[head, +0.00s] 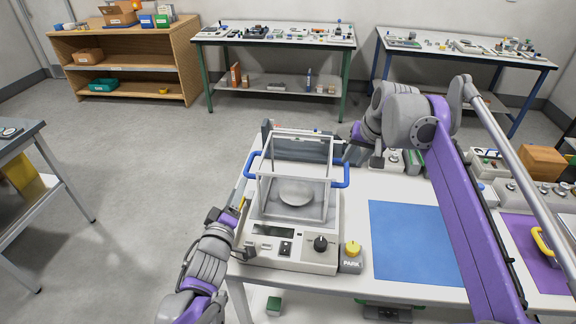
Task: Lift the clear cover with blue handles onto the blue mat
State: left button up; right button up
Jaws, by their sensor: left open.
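The clear cover (291,137), a box with a pale frame, stands upright over the pan of a white balance (290,256). It has a blue handle on its left side (250,165) and one on its right side (341,175). The blue mat (415,243) lies bare on the table, right of the balance. My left gripper (240,207) is open beside the balance's left edge, below and apart from the left handle. My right gripper (352,148) is behind the right handle, near the cover's back right corner; its fingers are too unclear to tell open from shut.
A yellow-knobbed PARK block (351,256) stands between the balance and the mat. My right arm crosses above the table right of the mat. A purple mat (537,252) with a yellow-handled item lies further right. Small devices line the table's back.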

aim_at(246, 171)
pick_arm(q)
jog(key=w, duration=0.3)
jog(key=w+d, duration=0.1)
jog(key=w, duration=0.6)
jog(key=shift+w+d, duration=0.2)
jog(key=shift+w, duration=0.05)
pick_arm(e)
jog(key=x, duration=1)
jog(key=shift+d+f, duration=0.1)
jog(key=shift+f, duration=0.25)
jog(key=shift+s, duration=0.1)
pick_arm(q)
jog(key=c, duration=0.6)
pick_arm(e)
grip_shut()
pick_arm(q)
grip_shut()
jog(key=shift+s, duration=0.1)
jog(key=shift+a, duration=0.1)
pick_arm(e)
jog(key=shift+d, duration=0.2)
